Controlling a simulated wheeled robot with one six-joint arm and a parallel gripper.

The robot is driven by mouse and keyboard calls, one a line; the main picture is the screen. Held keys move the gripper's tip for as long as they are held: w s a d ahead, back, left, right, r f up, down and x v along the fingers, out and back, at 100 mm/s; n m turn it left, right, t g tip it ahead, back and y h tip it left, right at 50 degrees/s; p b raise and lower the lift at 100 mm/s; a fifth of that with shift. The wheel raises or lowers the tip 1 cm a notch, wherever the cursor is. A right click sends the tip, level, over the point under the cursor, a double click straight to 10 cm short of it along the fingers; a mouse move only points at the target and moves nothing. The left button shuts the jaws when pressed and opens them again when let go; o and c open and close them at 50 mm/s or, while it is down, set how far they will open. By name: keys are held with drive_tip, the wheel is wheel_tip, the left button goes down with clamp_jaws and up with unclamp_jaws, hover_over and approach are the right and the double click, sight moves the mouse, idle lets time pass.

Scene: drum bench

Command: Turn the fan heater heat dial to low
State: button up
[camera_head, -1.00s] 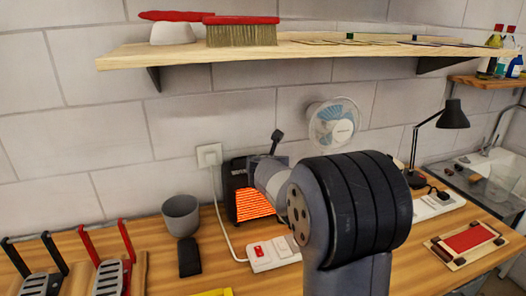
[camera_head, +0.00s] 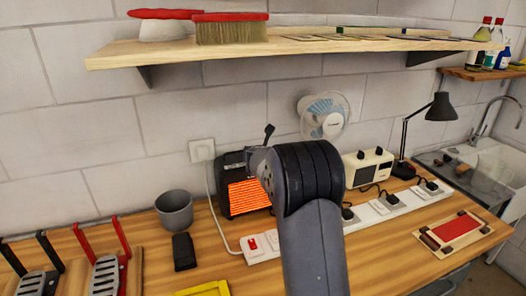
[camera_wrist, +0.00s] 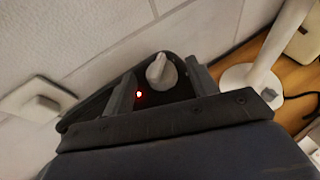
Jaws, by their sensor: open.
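The fan heater (camera_head: 232,172) is a black box with a glowing orange grille, standing on the wooden bench against the wall. In the wrist view its dark top (camera_wrist: 178,97) carries a pale grey heat dial (camera_wrist: 162,72) and a lit red lamp (camera_wrist: 139,94). My gripper (camera_wrist: 161,73) is open, with one finger on each side of the dial. Gaps show between the fingers and the dial. I cannot tell the dial's setting.
A white fan (camera_head: 325,116) stands right of the heater, with a cream radio (camera_head: 368,169) beyond it. A power strip (camera_head: 378,210) runs in front. A grey cup (camera_head: 174,211) stands to the left. A wooden shelf (camera_head: 290,48) overhangs the bench.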

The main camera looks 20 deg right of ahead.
drive_tip(key=shift+c, duration=0.4)
drive_tip(key=c, duration=0.9)
drive_tip(key=shift+w+a+m+g+h+p, duration=0.1)
drive_tip(key=shift+a+m+g+h+p, duration=0.25)
drive_tip(key=shift+m+g+h, duration=0.4)
drive_tip(key=shift+m+g+h+p, duration=0.35)
drive_tip(key=shift+m+g+h, duration=0.1)
drive_tip(key=shift+m+h, duration=0.45)
drive_tip(key=o, duration=1)
drive_tip(key=shift+d, duration=0.1)
drive_tip(key=shift+t, duration=0.3)
